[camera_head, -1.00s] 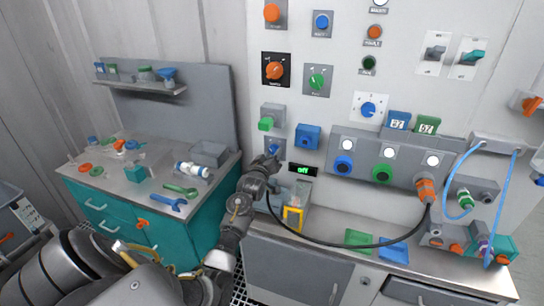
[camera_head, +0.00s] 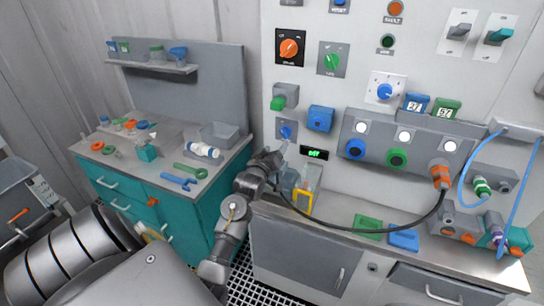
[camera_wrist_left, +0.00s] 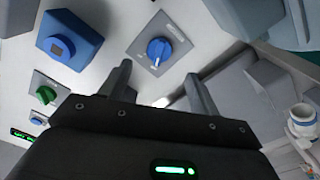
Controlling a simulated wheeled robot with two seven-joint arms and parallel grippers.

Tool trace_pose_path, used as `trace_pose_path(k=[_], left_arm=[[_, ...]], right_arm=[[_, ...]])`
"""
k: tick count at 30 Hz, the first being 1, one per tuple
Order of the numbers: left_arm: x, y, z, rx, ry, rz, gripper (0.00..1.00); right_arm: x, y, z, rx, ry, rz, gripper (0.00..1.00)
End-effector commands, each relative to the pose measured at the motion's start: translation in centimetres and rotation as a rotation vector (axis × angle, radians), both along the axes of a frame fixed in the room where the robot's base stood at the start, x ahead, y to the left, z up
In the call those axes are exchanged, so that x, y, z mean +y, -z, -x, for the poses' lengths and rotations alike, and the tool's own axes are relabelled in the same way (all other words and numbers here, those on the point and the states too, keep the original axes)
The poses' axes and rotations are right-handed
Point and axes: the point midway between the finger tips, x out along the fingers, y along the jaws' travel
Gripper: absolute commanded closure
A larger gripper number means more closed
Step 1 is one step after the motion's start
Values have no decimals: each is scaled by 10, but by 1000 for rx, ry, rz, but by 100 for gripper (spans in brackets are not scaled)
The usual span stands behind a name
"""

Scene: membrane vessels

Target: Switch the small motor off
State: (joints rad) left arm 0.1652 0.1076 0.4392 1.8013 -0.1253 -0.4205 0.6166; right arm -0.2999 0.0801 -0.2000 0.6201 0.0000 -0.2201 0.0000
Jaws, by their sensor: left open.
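A small blue rotary knob (camera_head: 286,131) on a grey plate sits low on the wall panel. In the left wrist view the same kind of blue knob (camera_wrist_left: 158,52) shows clearly, its white mark pointing down in the picture. A small display (camera_head: 314,153) beside it reads "off" in green. My left gripper (camera_head: 281,153) is just below the knob; in the wrist view its fingers (camera_wrist_left: 160,85) are apart, with the knob beyond their tips and nothing between them. A yellow-framed clear unit (camera_head: 304,192) stands on the bench; I cannot tell whether it is the small motor. My right gripper is out of view.
A teal cabinet (camera_head: 178,217) with tools on top stands left.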

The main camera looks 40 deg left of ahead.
Motion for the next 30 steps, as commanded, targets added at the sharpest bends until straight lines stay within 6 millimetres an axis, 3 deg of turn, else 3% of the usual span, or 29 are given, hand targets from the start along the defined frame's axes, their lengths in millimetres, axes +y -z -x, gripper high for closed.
trace_pose_path(k=[7, 25, 28, 30], left_arm=[[-8, 0, 23, -1, -1, 0, 38], [-9, 0, 25, 1, 1, -1, 38], [-17, 10, 30, 47, 13, -17, 38], [-32, 27, 41, 131, 37, -46, 38]], right_arm=[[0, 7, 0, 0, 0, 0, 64], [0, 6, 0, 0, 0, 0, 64], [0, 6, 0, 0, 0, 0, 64], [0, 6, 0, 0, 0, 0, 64]])
